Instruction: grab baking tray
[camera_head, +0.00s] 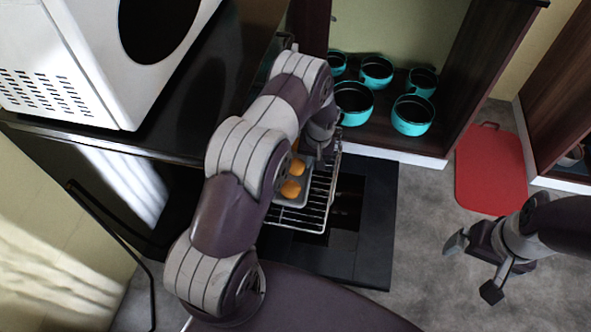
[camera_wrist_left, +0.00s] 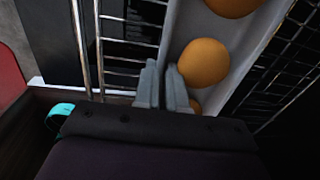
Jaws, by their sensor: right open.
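The baking tray (camera_head: 288,201) is grey and sits on a wire oven rack, with several round orange-brown items in its hollows. In the left wrist view the tray (camera_wrist_left: 184,35) runs up from my fingers. My left gripper (camera_head: 317,160) reaches down at the tray's right side, and my own arm hides part of the tray. In the left wrist view its fingers (camera_wrist_left: 163,78) are close together, with the tray's rim running in between them. My right gripper (camera_head: 474,268) is open and empty over the floor at the right, well away from the tray.
The wire rack (camera_head: 313,206) stands out over the black open oven door (camera_head: 376,235). A white microwave (camera_head: 75,60) is on the dark counter. Several teal pots (camera_head: 413,115) stand in an open cabinet behind. A red board (camera_head: 491,170) lies on the grey floor.

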